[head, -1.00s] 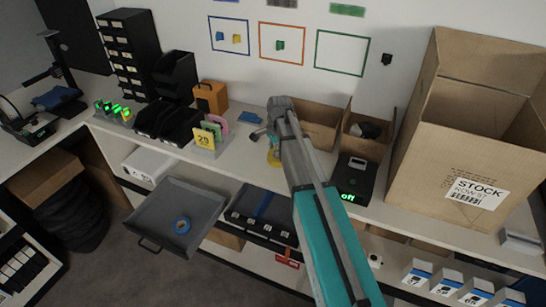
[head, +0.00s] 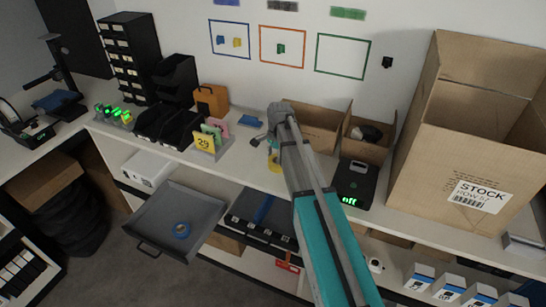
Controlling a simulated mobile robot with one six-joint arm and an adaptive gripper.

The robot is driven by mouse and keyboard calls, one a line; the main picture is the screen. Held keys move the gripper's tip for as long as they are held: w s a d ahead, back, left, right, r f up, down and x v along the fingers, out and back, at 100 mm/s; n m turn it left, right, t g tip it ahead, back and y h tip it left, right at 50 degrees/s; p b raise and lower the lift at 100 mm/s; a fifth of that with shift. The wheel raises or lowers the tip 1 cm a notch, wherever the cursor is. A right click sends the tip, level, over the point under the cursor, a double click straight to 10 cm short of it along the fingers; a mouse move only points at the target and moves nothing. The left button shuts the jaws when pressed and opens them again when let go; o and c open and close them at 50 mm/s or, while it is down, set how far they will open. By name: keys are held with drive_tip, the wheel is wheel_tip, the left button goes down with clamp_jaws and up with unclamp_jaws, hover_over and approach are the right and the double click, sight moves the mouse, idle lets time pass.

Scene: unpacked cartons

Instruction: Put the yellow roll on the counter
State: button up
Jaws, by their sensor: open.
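The yellow roll (head: 273,160) shows beside my arm, at the counter (head: 236,166) in the middle of the view. My arm hides part of it. My gripper (head: 262,142) is open and sits just above and left of the roll; its fingers are small and partly hidden behind my wrist. I cannot tell whether a finger touches the roll.
A pulled-out grey drawer (head: 150,225) holds a blue roll (head: 181,230). Open cartons (head: 318,135) and a black box with a green display (head: 354,182) stand right of my arm. A large stock carton (head: 425,160) fills the right.

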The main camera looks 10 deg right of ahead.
drive_tip(key=shift+r, duration=0.1)
wheel_tip(320, 180, up, 12)
drive_tip(key=d+p, duration=0.1)
drive_tip(key=p, duration=1.1)
drive_tip(key=shift+w+d, duration=0.2)
idle(0.8)
drive_tip(key=s+a+n+h, duration=0.1)
drive_tip(key=s+a+n, duration=0.1)
drive_tip(key=s+n, duration=1.1)
drive_tip(key=s, duration=0.9)
drive_tip(key=shift+s, duration=0.35)
drive_tip(key=shift+a, duration=0.15)
